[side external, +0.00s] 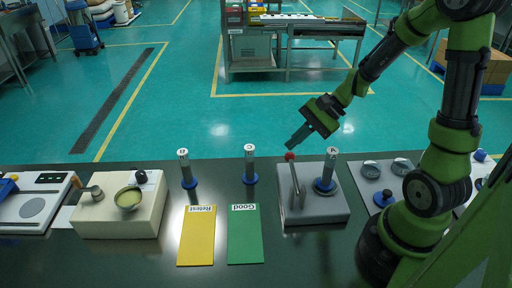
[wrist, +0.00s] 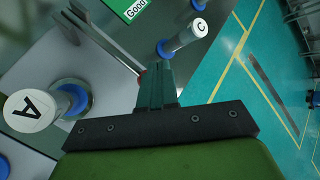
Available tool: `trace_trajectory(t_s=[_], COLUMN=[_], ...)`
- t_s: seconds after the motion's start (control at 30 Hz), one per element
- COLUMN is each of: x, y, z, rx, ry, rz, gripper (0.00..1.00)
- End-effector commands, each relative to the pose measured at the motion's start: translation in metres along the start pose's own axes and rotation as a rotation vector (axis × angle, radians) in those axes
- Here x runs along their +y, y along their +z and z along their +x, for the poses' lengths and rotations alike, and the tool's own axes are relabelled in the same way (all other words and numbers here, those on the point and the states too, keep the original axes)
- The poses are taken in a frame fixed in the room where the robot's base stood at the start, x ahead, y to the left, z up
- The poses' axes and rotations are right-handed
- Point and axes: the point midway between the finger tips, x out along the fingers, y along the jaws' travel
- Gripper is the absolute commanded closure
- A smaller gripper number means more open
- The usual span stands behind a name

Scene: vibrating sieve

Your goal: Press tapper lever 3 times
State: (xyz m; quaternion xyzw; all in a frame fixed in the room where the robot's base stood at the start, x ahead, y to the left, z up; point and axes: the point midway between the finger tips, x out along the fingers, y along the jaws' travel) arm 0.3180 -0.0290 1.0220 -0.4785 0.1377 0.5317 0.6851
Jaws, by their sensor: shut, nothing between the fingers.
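The tapper lever (side external: 296,182) is a thin grey rod with a red knob (side external: 290,156) on top. It stands upright on a grey base block (side external: 318,212). Cylinder A (side external: 328,168) stands in a blue ring on the same block, right of the lever. My gripper (side external: 290,146) is shut and empty, with its tips just above the red knob in the side view. I cannot tell whether they touch. In the wrist view my gripper (wrist: 157,75) largely covers the knob, and the lever rod (wrist: 100,38) shows left of the fingers.
Cylinder C (side external: 250,165) and cylinder B (side external: 186,170) stand in blue bases to the left. A green "Good" card (side external: 244,235) and a yellow "Retest" card (side external: 197,236) lie in front. A cream block with a bowl (side external: 128,198) is farther left. Dials (side external: 371,170) sit at right.

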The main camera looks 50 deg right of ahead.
Motion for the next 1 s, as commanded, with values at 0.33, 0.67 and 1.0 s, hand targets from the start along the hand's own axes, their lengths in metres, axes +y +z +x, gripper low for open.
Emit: trace_trajectory(t_s=[0.33,0.67,1.0], x=[-0.001,-0.014,-0.026], y=[0.001,0.013,0.026], z=[-0.002,-0.019,-0.036], rx=[0.000,0.001,0.000], ry=[0.000,-0.003,0.000], rz=[0.000,-0.004,-0.002], gripper=[1.00,1.00,1.00])
